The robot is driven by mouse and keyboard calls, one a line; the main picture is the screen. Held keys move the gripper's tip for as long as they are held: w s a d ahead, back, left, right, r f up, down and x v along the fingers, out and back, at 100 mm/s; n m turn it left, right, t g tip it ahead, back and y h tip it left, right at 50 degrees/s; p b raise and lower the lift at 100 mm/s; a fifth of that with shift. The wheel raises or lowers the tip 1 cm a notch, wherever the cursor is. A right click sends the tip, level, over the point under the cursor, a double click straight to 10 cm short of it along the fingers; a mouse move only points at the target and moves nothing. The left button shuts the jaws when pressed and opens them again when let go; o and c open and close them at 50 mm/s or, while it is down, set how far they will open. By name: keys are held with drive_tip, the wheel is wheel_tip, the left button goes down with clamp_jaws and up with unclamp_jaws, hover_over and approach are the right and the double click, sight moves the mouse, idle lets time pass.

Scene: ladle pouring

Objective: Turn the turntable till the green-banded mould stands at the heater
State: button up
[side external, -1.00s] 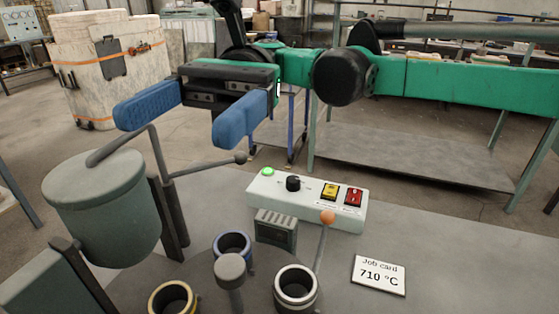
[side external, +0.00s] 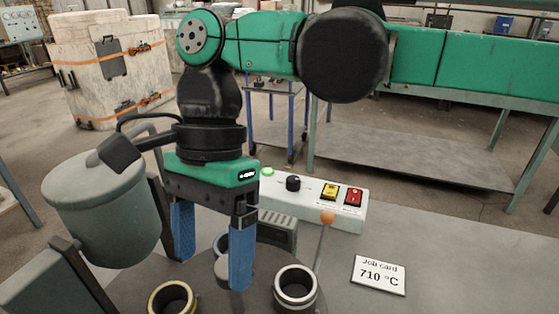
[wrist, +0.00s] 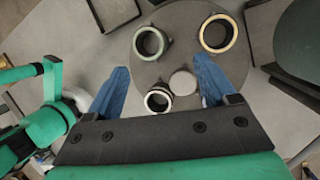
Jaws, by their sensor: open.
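The turntable (wrist: 182,58) is a dark grey disc. The green-banded mould (wrist: 149,42) sits on it at the upper left in the wrist view; I cannot make it out in the side view. A yellow-banded mould (side external: 172,298) and a white-banded mould (side external: 296,288) stand at the front. A blue-banded mould (side external: 220,243) is mostly hidden behind my fingers. My gripper (side external: 212,273) points down, open, its blue fingers on either side of the grey central knob (wrist: 183,82). Contact with the knob cannot be told. I cannot identify the heater for sure.
A grey-green pot (side external: 100,212) stands close at the left. Behind the moulds are a grey slatted box (side external: 278,232), an orange-tipped lever (side external: 327,218) and a control box (side external: 312,200) with a lit green lamp. A job card (side external: 380,275) reads 710 °C. The right bench is clear.

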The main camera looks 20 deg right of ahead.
drive_tip(key=t, duration=0.1)
drive_tip(key=w+d+t+h, duration=0.1)
drive_tip(key=w+t+h, duration=0.1)
drive_tip(key=shift+d+f, duration=0.25)
drive_tip(key=shift+w+f+t, duration=0.15)
drive_tip(key=shift+f+t, duration=0.05)
drive_tip(key=shift+t, duration=0.1)
drive_tip(key=shift+d+f, duration=0.1)
drive_tip(key=shift+f, duration=2.45)
clamp_jaws()
